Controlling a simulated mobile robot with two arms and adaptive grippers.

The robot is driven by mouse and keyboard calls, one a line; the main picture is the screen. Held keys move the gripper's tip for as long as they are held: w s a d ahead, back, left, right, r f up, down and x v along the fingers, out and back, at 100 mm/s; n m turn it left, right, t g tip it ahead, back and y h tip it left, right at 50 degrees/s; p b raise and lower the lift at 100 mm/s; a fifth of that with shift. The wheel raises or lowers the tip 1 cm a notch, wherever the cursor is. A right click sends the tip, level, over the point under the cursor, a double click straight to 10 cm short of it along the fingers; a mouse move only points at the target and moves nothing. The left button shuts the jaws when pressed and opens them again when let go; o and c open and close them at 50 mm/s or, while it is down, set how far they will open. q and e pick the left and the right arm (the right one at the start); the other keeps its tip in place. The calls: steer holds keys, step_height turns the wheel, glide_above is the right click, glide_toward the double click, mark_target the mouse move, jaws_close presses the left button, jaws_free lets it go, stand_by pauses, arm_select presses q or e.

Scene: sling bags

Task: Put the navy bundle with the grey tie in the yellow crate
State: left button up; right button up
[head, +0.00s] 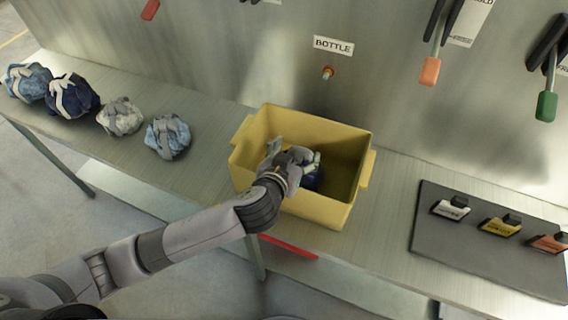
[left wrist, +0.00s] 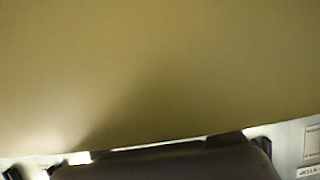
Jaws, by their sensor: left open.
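The yellow crate (head: 359,206) stands on the bench in the middle of the head view; its yellow surface (left wrist: 160,70) fills most of the left wrist view. A navy bundle (head: 312,181) is inside the crate, mostly hidden behind my left gripper, so I cannot make out its tie fully. My left gripper (head: 293,154) reaches over the crate's front wall, just above and beside that bundle, and is open. A second navy bundle (head: 72,99) with a pale tie lies on the bench at the left. My right gripper is not in view.
A light blue bundle (head: 168,137), a grey-white bundle (head: 120,117) and a blue bundle (head: 27,82) lie along the bench at the left. A dark mat (head: 470,255) with labelled blocks is at the right. Tools hang on the metal wall behind.

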arm_select(q)
steer(key=b+v, duration=0.1)
steer(key=v, duration=0.8)
steer(key=shift+s+r+b, duration=0.2)
steer(key=shift+s+b, duration=0.1)
steer(key=shift+b, duration=0.1)
steer(key=shift+v, duration=0.75)
steer(key=shift+w+r, duration=0.1)
steer(key=shift+r, duration=0.05)
steer(key=shift+a, duration=0.1)
